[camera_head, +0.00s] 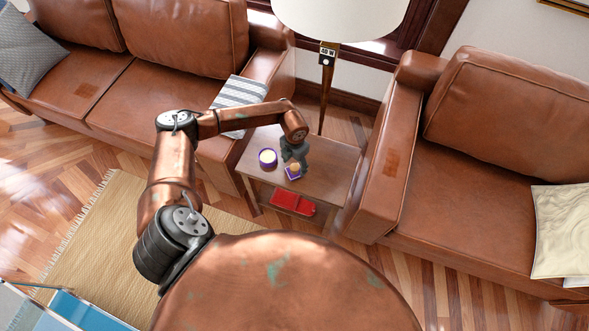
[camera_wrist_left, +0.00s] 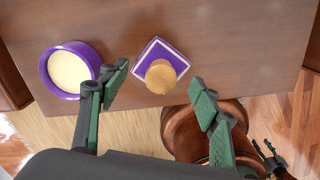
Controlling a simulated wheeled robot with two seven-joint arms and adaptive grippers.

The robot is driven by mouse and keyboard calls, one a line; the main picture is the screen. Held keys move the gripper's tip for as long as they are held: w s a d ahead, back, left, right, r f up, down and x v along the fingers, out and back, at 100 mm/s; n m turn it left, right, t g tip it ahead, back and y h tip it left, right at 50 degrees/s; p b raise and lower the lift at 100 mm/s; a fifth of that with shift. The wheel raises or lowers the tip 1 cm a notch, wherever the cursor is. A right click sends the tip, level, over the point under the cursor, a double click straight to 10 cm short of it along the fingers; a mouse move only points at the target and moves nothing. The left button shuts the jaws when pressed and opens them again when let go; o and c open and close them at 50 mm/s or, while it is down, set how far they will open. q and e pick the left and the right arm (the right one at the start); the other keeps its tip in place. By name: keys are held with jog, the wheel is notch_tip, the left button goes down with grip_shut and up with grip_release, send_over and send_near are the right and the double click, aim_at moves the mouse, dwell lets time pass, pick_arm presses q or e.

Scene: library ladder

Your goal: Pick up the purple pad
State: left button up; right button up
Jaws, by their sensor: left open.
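The purple pad (camera_wrist_left: 160,49) is a small square with a cream border, lying on the wooden side table; it also shows in the head view (camera_head: 291,175). A round wooden knob (camera_wrist_left: 160,77) sits on it, over its near part in the wrist view. My left gripper (camera_wrist_left: 160,86) is open and empty, its green fingers apart on either side of the pad's near edge. In the head view the left gripper (camera_head: 294,153) is just above and behind the pad. A small dark jointed part at the wrist view's lower right may be my right gripper; its state is unclear.
A purple round dish (camera_wrist_left: 88,51) with a cream filling stands left of the pad, close to the left finger. The side table (camera_head: 330,158) has a red item (camera_head: 292,201) on its lower shelf. A lamp (camera_head: 327,90) stands behind. Leather sofas (camera_head: 140,95) flank the table.

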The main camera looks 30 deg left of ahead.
aim_at(294, 167)
pick_arm(q)
notch_tip(294, 167, down, 4)
jog(key=shift+r+b, duration=0.1)
jog(key=shift+b, duration=0.25)
jog(key=shift+s, duration=0.1)
jog(key=shift+c, duration=0.4)
jog(key=c, duration=1.2)
jog(key=shift+o, duration=0.2)
jog(key=shift+r, duration=0.15)
